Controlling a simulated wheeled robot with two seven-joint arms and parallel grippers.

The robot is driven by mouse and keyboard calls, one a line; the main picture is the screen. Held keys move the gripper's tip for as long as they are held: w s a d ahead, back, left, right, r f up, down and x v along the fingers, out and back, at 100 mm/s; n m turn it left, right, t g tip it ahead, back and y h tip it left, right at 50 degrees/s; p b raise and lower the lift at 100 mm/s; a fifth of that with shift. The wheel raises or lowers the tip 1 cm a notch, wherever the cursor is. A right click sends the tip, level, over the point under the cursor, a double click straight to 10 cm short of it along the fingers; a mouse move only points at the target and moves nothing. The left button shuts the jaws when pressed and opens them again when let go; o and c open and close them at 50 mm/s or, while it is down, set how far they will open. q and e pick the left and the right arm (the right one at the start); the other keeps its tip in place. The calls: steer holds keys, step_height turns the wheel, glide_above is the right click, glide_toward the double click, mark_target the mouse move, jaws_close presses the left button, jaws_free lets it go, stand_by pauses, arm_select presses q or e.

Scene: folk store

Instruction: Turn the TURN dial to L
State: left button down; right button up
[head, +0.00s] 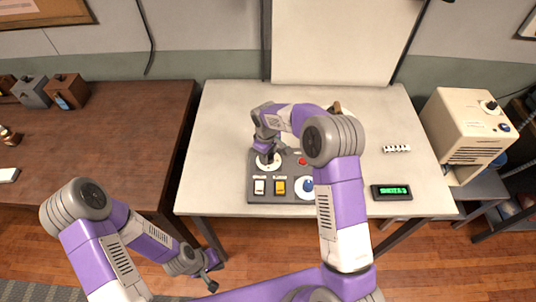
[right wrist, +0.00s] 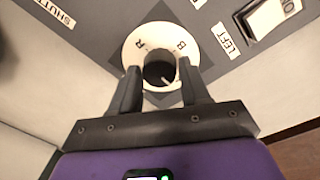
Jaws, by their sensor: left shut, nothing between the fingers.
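The control panel (head: 283,198) lies on the table, with a round white-ringed dial (head: 262,163) at its upper left. In the right wrist view this dial (right wrist: 158,72) has a black knob with a small pale mark toward the lower right; letters R and B show on the ring. I cannot read a TURN label or see an L. My right gripper (right wrist: 159,66) has its fingers on either side of the knob, with slight gaps showing. In the head view my right gripper (head: 268,150) is over this dial. My left gripper (head: 212,279) is shut and empty, low in front of the table.
The panel also has a white switch (head: 259,187), a yellow switch (head: 280,187), a blue knob (head: 308,186) and a red button (head: 303,161). A green display (head: 391,192) lies right of it. A beige machine (head: 468,130) stands at right. The table's left part is clear.

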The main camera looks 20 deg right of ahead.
steer(key=shift+o, duration=1.4)
steer(key=shift+r, duration=0.1)
step_height(320, 180, up, 7)
steer(key=shift+s+a+r+p, duration=0.15)
steer(key=shift+r+p, duration=0.05)
steer(key=shift+p, duration=0.15)
